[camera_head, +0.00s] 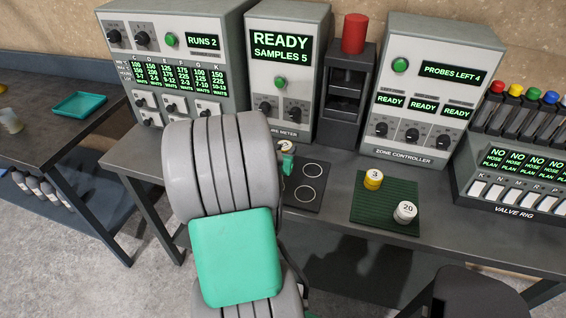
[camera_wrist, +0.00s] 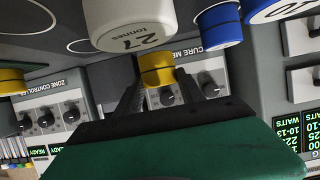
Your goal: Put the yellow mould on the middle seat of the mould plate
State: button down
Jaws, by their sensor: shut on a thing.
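The yellow mould (camera_wrist: 157,70) is between my gripper's fingertips (camera_wrist: 157,88) in the wrist view. In the head view a yellow piece with a pale, numbered top (camera_head: 286,147) shows at my gripper (camera_head: 288,165), which the arm mostly hides. My gripper is shut on the yellow mould. A dark plate (camera_head: 294,201) with two visible empty ring-marked seats lies just right of my gripper; its left part is hidden by my arm. Its rings also show at the upper left of the wrist view. I cannot tell which seat is the middle one.
In the wrist view a white "27 tonnes" cylinder (camera_wrist: 135,22) and blue pieces (camera_wrist: 219,27) stand close to my gripper. A green mat (camera_head: 385,212) holds a yellow "3" piece (camera_head: 373,179) and white "20" piece (camera_head: 405,212). Instruments and a red-topped press (camera_head: 345,95) line the back.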

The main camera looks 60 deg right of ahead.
notch_tip(320, 180, down, 3)
jog(key=shift+w+d+f+b, duration=0.1)
jog(key=shift+b, duration=0.4)
jog(key=shift+f, duration=0.2)
jog(key=c, duration=0.7)
grip_release()
jog(key=shift+r, duration=0.1)
